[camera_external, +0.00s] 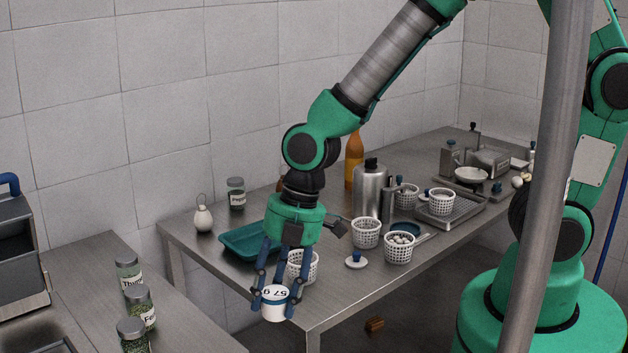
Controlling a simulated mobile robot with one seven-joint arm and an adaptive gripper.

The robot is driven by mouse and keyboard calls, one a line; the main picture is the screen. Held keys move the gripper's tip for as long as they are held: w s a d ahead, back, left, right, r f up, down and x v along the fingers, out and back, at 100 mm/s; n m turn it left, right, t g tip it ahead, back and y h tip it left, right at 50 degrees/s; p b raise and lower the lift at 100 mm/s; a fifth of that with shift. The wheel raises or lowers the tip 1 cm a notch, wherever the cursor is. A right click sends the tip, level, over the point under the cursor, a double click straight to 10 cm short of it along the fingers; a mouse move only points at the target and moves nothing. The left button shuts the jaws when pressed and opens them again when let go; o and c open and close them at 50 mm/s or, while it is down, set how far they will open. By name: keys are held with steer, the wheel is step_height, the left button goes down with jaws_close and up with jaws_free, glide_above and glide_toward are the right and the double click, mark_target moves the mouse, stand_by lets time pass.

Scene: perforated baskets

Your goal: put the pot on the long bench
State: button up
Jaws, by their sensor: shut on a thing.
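A small white pot (273,308) with a blue rim and a dark "57 g" label is in my gripper (272,300). The gripper points down, and its blue fingers are shut on the pot's sides. The pot looks upright. It overlaps the near left edge of a long steel bench (335,295) in the picture. I cannot tell whether it is above the bench top or in front of it. A perforated white basket (303,266) shows just behind the gripper's fingers.
A green tray (245,243) lies behind the gripper. More perforated baskets (399,248), a white lid with a blue knob (356,261) and a steel flask (369,190) stand to the right. Spice jars (140,306) stand on another steel surface at lower left. The bench's front corner is clear.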

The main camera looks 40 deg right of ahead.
steer(key=shift+f, duration=1.75)
steer(key=shift+w+a, duration=0.15)
glide_above(197, 340)
steer(key=d, duration=0.1)
steer(key=shift+d+f, duration=0.1)
steer(key=shift+f, duration=0.65)
steer(key=shift+f+b, duration=0.6)
steer(key=shift+f, duration=1.15)
steer(key=shift+f, duration=0.15)
steer(key=o, duration=1.2)
steer(key=shift+r, duration=0.25)
